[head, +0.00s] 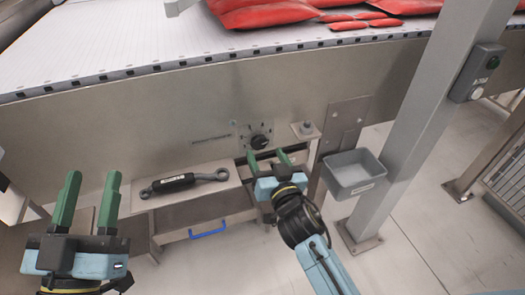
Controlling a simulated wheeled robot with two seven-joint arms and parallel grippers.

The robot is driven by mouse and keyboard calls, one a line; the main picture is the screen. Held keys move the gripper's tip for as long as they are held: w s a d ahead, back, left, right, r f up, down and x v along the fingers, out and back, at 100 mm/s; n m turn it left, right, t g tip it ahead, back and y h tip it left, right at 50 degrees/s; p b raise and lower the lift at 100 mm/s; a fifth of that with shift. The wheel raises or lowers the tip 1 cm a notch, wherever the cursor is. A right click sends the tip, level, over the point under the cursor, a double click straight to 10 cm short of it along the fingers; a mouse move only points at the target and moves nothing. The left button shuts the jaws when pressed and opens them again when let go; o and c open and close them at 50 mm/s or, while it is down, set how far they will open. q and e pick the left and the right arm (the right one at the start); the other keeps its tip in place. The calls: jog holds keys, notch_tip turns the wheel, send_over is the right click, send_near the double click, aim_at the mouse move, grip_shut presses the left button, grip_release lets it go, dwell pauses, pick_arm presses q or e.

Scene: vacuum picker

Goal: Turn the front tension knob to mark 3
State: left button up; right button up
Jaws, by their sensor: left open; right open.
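The front tension knob (259,142) is a round black knob on a small marked plate on the metal side of the conveyor (180,115). The marks around it are too small to read, so I cannot tell its setting. My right gripper (268,158) is open, its green fingers pointing up just below the knob in the picture. I see nothing between the fingers, and cannot tell whether they touch the knob. My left gripper (88,190) is open and empty at the lower left, well away from the knob.
A blue handle (207,230) sits below. A grey bin (353,173) and a grey post (425,110) stand right. Red bags (262,14) lie on the white belt (120,35).

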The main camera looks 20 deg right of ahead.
aim_at(260, 144)
pick_arm(q)
jog(key=shift+s+r+t+h+b, duration=0.3)
jog(key=shift+s+r+t+b, duration=0.2)
jog(key=shift+r+t, duration=0.4)
pick_arm(e)
jog(key=shift+w, duration=1.9)
jog(key=c, duration=1)
